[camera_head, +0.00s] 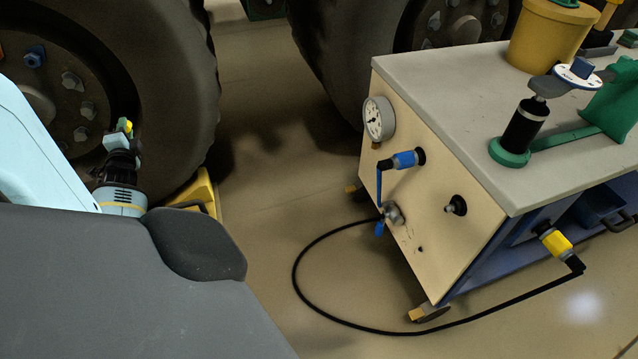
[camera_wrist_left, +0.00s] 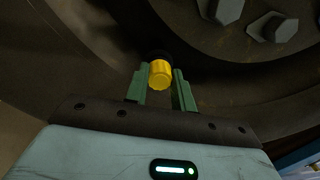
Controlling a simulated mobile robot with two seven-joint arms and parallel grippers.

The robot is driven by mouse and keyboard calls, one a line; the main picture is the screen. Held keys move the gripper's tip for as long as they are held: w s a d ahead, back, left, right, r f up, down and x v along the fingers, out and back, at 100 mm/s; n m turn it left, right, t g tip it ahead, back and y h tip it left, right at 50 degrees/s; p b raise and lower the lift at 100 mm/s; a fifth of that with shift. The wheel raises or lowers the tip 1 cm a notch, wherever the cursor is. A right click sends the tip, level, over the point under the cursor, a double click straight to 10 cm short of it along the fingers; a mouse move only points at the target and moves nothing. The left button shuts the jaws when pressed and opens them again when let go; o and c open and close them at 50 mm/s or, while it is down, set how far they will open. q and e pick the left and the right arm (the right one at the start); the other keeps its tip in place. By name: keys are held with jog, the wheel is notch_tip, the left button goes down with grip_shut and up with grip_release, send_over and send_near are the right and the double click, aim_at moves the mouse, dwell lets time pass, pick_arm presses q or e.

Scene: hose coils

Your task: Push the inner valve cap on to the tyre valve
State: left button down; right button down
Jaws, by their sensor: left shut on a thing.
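My left gripper (camera_head: 124,128) is at the wheel of the large dark tyre (camera_head: 185,90) at the left of the head view. In the left wrist view, its two green fingers (camera_wrist_left: 160,88) are shut on a yellow ribbed cap (camera_wrist_left: 160,74). The cap is held between the fingertips, facing the dark wheel rim. A black round part sits just behind the cap; I cannot tell whether it is the valve or part of the cap. A blue cap-like piece (camera_head: 35,56) sits on the wheel at upper left. My right gripper is not in view.
Wheel nuts (camera_wrist_left: 273,27) stand out near the gripper. A yellow wheel chock (camera_head: 203,193) is by the tyre. A cart (camera_head: 430,85) with a gauge (camera_head: 378,118) and a looped black hose (camera_head: 310,300) stands at right. Floor between tyre and cart is mostly clear.

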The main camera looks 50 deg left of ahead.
pick_arm(q)
jog(key=shift+a, duration=0.1)
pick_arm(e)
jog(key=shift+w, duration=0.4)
pick_arm(q)
jog(key=c, duration=1.1)
grip_release()
jog(key=shift+o, duration=0.5)
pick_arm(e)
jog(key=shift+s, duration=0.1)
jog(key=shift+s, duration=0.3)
pick_arm(q)
jog(key=shift+p+v, duration=0.65)
jog(key=shift+v, duration=0.15)
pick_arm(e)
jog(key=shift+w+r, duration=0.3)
pick_arm(q)
jog(key=shift+s+d+p, duration=0.15)
jog(key=shift+d+p, duration=0.2)
jog(key=shift+d, duration=0.05)
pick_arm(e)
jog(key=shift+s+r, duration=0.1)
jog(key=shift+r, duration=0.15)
pick_arm(q)
jog(key=shift+d, duration=0.15)
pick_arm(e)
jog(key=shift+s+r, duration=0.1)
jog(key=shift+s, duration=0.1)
